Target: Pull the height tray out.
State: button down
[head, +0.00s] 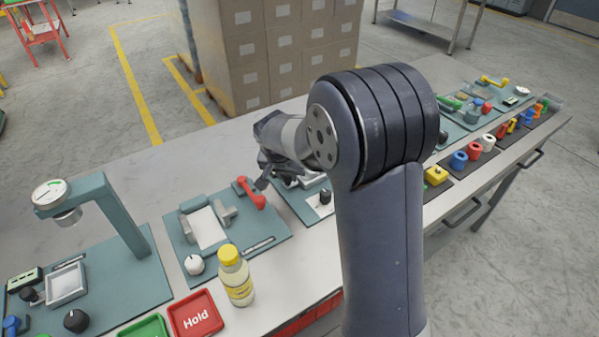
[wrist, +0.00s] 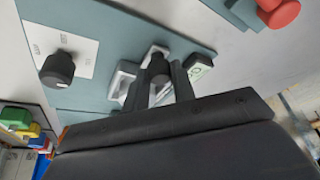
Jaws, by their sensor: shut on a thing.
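In the wrist view the two dark fingers of my gripper (wrist: 161,84) are closed around a black knob (wrist: 158,64). The knob sits at a silver tray-like frame (wrist: 124,77) on a teal panel, which I take to be the height tray. The fingers cover part of the frame, so I cannot tell how far out it is. In the head view my gripper (head: 277,181) is low over the teal panel (head: 293,206) in the middle of the bench, and my arm hides most of that station.
Near the tray are a black dial (wrist: 57,69) on a white plate and a small green-lit display (wrist: 199,67). A red handle (head: 250,194) stands just left of my gripper. A yellow-capped bottle (head: 236,277) and a red Hold tray (head: 196,315) are nearer the front.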

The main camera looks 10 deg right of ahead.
jog(key=shift+s+a, duration=0.1)
jog(key=shift+a, duration=0.2)
jog(key=c, duration=1.2)
grip_release()
jog(key=shift+a, duration=0.1)
jog(key=v, duration=1.1)
jog(key=shift+s, duration=0.15)
jog(key=shift+f, duration=0.15)
